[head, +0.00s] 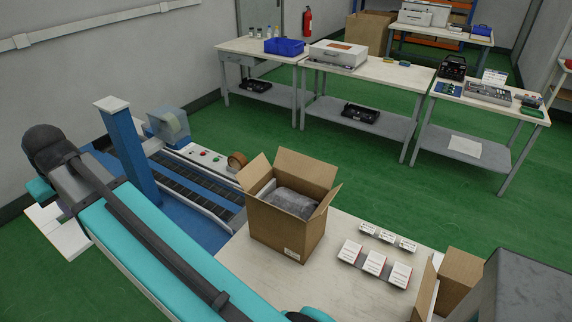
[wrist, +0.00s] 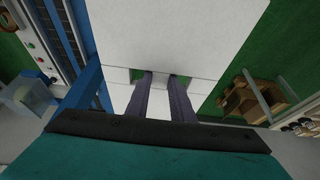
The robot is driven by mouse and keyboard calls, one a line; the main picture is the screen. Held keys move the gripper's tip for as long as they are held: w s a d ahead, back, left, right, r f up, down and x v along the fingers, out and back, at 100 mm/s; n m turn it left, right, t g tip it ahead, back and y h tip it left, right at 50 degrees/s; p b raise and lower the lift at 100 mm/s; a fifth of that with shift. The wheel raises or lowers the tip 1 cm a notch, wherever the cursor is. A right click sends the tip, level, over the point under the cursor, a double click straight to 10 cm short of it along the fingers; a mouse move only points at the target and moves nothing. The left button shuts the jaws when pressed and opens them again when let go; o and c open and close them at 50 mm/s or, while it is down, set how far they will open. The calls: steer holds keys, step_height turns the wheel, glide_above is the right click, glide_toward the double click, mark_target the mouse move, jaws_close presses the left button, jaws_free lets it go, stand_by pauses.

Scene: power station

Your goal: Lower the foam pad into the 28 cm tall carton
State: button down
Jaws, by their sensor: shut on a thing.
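The tall brown carton (head: 286,232) stands upright on the pale bench, its flaps open outward. A dark grey wrapped item (head: 294,203) fills much of its mouth, with a white edge beside it on the left. My gripper (wrist: 163,78) is shut on the white foam pad (wrist: 175,35), its two dark fingers closed on a narrow part between two notches. In the head view part of the pad (head: 68,238) shows at the far left, below my wrist, well away from the carton. My fingers are hidden there.
A blue conveyor machine with a post (head: 128,155) and tape roll stands between pad and carton. Several small white boxes (head: 375,262) lie right of the carton. Another open carton (head: 460,282) is at lower right. Equipment benches (head: 370,72) stand at the back.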

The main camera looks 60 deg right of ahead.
steer(key=s+d+f, duration=0.2)
steer(key=d, duration=0.9)
steer(key=s+d+f+b, duration=0.1)
steer(key=s+d+f, duration=0.2)
steer(key=d, duration=0.9)
steer(key=s+d+f, duration=0.2)
steer(key=d, duration=0.9)
steer(key=s+d+f, duration=0.2)
steer(key=s+d, duration=0.9)
steer(key=d, duration=0.1)
steer(key=s+d+f+b, duration=0.1)
steer(key=s+d+f, duration=0.2)
steer(key=s+d, duration=0.8)
steer(key=shift+s+d+f, duration=0.15)
steer(key=shift+d+f, duration=0.15)
steer(key=shift+d, duration=0.5)
steer(key=shift+f+b, duration=4.65)
steer(key=shift+f, duration=3.7)
